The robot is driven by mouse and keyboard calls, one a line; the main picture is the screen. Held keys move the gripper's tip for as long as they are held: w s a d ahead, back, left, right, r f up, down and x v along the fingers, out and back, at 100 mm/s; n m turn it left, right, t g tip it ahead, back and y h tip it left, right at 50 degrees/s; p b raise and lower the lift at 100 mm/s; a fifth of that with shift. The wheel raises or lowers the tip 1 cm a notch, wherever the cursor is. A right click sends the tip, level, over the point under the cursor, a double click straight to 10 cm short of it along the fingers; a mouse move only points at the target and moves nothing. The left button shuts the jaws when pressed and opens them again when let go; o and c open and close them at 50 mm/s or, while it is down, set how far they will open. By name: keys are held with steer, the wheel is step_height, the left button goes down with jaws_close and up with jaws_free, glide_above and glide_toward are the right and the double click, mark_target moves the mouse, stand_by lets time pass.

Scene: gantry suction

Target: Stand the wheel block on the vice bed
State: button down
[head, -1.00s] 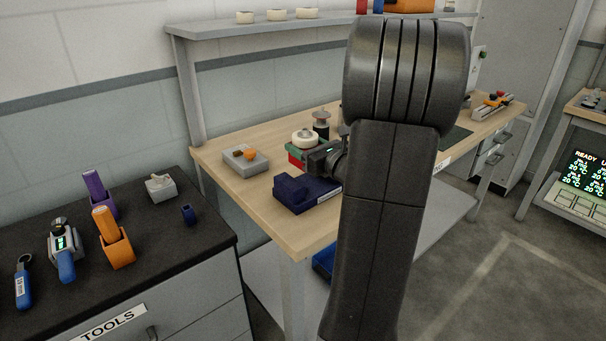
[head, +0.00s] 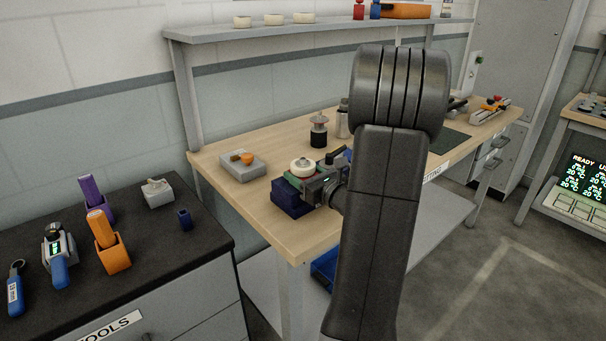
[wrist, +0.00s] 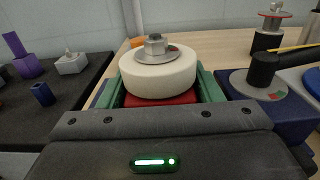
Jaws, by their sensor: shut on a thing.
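The wheel block is a red block (wrist: 160,99) with a cream wheel (wrist: 158,75) and a metal nut on top; its wheel also shows in the head view (head: 303,167). My gripper (wrist: 160,101) is shut on the red block, with a green finger on each side. The wheel block is upright. In the head view it appears over the dark blue vice (head: 290,200), mostly hiding the bed. I cannot tell whether its underside touches the bed. Dark blue vice parts also show right of the gripper in the wrist view (wrist: 292,125).
A grey tray with an orange piece (head: 242,167) stands left on the wooden bench (head: 235,199). A dark spindle-like part (head: 319,131) stands behind the vice. The black-topped tool cabinet (head: 150,235) is at the left. The bench's front left corner is clear.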

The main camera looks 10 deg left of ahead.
steer(key=shift+c, duration=2.1)
jaws_free()
steer(key=shift+r+p, duration=0.25)
steer(key=shift+p, duration=0.05)
steer(key=v, duration=1.2)
steer(key=shift+s+f+b, duration=0.1)
steer(key=shift+b, duration=0.2)
